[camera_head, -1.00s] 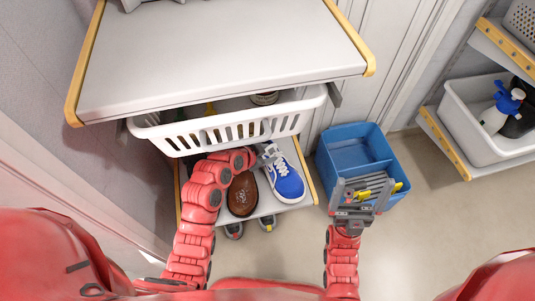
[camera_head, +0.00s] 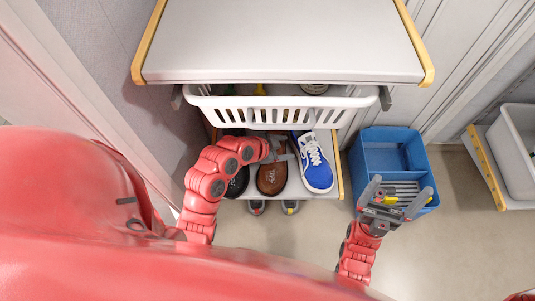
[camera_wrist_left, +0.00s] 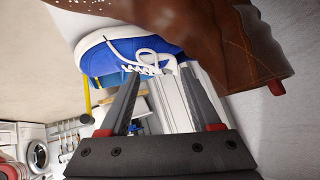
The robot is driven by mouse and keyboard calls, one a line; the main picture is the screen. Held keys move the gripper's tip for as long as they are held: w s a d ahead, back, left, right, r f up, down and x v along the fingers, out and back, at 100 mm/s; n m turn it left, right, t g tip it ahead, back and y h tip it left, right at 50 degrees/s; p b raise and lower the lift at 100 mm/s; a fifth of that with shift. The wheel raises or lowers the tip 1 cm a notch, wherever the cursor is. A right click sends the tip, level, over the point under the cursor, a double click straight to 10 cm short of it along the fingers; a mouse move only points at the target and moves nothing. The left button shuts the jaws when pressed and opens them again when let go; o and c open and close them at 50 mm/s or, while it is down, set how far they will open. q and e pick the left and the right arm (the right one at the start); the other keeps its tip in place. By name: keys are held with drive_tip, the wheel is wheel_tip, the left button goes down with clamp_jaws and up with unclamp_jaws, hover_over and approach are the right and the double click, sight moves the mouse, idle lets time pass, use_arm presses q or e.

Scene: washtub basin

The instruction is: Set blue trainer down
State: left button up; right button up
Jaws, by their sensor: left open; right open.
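The blue trainer (camera_head: 317,171), with white laces and a white sole, rests on the low shelf beside a brown shoe (camera_head: 271,176). My left gripper (camera_head: 282,152) is open, just left of the trainer's upper end and over the brown shoe. In the left wrist view the blue trainer (camera_wrist_left: 170,36) lies beyond the tips of the open left gripper (camera_wrist_left: 160,80). Whether a fingertip touches the laces I cannot tell. The brown shoe (camera_wrist_left: 215,40) fills the upper right there. My right gripper (camera_head: 400,200) is open and empty, above the blue caddy.
A white slatted basket (camera_head: 280,112) hangs over the shoes, under a grey shelf top (camera_head: 280,40). A dark shoe (camera_head: 237,183) is left of the brown one. The blue caddy (camera_head: 370,150) stands right of the shelf.

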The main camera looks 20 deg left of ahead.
use_arm(q)
drive_tip(key=s+a, duration=0.1)
drive_tip(key=s, duration=0.1)
drive_tip(key=s+a, duration=0.2)
drive_tip(key=s+a+p, duration=0.1)
drive_tip(key=shift+s+a, duration=0.15)
drive_tip(key=shift+s, duration=0.25)
